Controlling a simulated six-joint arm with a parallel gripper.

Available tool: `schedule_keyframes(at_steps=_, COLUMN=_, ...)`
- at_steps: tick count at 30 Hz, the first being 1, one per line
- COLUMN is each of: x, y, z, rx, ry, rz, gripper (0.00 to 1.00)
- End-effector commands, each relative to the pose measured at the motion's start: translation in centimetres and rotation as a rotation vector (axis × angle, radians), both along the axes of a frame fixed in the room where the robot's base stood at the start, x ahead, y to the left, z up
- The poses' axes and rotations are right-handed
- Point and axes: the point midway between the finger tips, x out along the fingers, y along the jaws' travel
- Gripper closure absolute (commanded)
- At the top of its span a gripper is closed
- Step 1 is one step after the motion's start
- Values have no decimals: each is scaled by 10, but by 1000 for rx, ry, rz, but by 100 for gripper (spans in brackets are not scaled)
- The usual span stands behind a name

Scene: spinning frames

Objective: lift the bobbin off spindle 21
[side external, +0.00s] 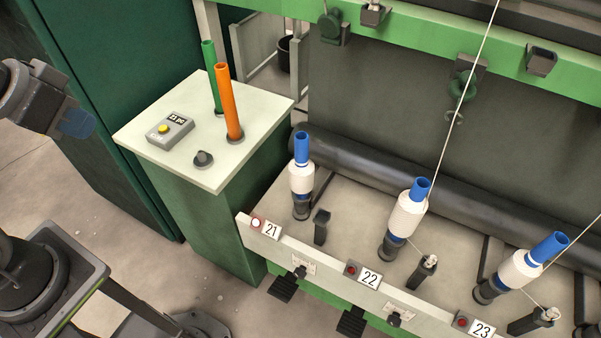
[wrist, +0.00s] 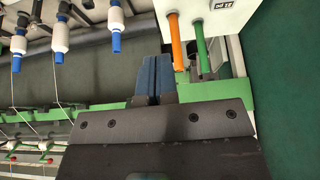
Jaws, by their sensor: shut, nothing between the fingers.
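The bobbin on spindle 21 (side external: 301,178) is white with a blue tube top and stands upright on its dark spindle base behind the "21" label (side external: 271,230). No thread is seen running up from it. In the wrist view, the bobbin nearest the cabinet (wrist: 115,22) appears to be the same one. My gripper (side external: 76,122) is at the far left of the side view, well apart from the bobbin and beyond the cabinet. In the wrist view its blue fingers (wrist: 152,76) are together, with nothing between them.
Bobbins on spindle 22 (side external: 407,215) and spindle 23 (side external: 518,270) have threads running upward. The pale cabinet top (side external: 220,170) holds an orange tube (side external: 229,100), a green tube (side external: 211,70) and a control box (side external: 170,128). A round lamp (side external: 256,223) beside label 21 looks lit.

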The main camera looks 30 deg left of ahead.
Motion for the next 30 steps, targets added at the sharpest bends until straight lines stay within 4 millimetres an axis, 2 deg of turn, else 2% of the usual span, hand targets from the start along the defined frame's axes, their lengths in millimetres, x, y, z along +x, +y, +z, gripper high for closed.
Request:
schedule_keyframes(at_steps=2, x=0, y=0, z=0, rx=0, ry=0, rz=0, gripper=93)
schedule_keyframes(at_steps=19, x=0, y=0, z=0, rx=0, ry=0, rz=0, gripper=39)
schedule_keyframes(at_steps=26, x=0, y=0, z=0, rx=0, ry=0, rz=1, gripper=37)
schedule_keyframes(at_steps=30, x=11, y=-3, z=7, rx=-25, ry=18, rz=33, gripper=37)
